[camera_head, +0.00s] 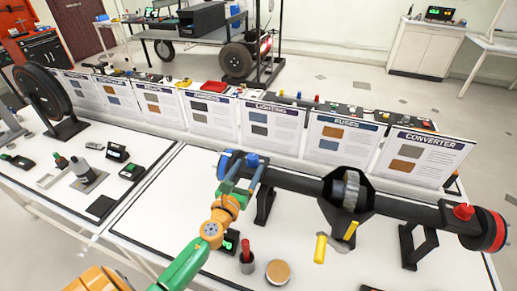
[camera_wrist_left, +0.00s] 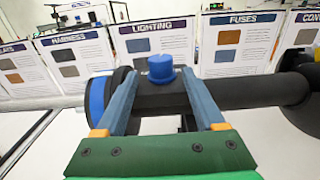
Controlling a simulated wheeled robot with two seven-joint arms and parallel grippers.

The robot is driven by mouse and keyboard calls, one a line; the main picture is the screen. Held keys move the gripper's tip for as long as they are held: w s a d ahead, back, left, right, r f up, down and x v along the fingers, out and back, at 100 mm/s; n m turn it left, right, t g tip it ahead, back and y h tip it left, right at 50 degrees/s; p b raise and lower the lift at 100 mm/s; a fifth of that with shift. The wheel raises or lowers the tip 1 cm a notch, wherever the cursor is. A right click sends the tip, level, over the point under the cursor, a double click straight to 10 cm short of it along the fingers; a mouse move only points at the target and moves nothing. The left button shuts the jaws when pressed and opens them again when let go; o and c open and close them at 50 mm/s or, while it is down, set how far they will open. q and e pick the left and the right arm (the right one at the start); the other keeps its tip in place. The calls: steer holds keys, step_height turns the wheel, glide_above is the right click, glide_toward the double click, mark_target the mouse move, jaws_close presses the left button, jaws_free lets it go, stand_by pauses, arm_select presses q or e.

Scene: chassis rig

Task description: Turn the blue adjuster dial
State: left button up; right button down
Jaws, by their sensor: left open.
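The blue adjuster dial (camera_head: 252,160) is a small ribbed knob on top of the left part of a black axle tube (camera_head: 297,181). In the left wrist view the dial (camera_wrist_left: 160,69) stands upright, midway between the fingertips. My left gripper (camera_head: 247,168) is open, with its two blue-grey fingers reaching over the tube, one on each side of the dial. In the left wrist view the gripper (camera_wrist_left: 159,78) shows a gap between each finger and the dial. My right gripper is not in view.
A blue-rimmed hub (camera_wrist_left: 97,97) is at the tube's left end. A red knob (camera_head: 463,211) and red drum (camera_head: 486,230) are at its right end. Information panels (camera_head: 273,125) stand behind. A red-handled tool in a cup (camera_head: 246,257) and a round tan disc (camera_head: 278,272) are in front.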

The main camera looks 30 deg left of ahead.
mark_target(251, 161)
arm_select(q)
steer(key=shift+w+r, duration=0.5)
steer(key=shift+r, duration=0.2)
steer(key=x, duration=0.3)
steer(key=shift+f+b, duration=0.25)
steer(key=shift+b, duration=0.15)
steer(key=shift+w+a+f, duration=0.1)
steer(key=shift+w, duration=0.15)
steer(key=shift+s, duration=0.15)
steer(key=shift+c, duration=0.4)
steer(key=shift+s+r, duration=0.15)
steer(key=shift+r, duration=0.05)
steer(key=c, duration=0.4)
jaws_close()
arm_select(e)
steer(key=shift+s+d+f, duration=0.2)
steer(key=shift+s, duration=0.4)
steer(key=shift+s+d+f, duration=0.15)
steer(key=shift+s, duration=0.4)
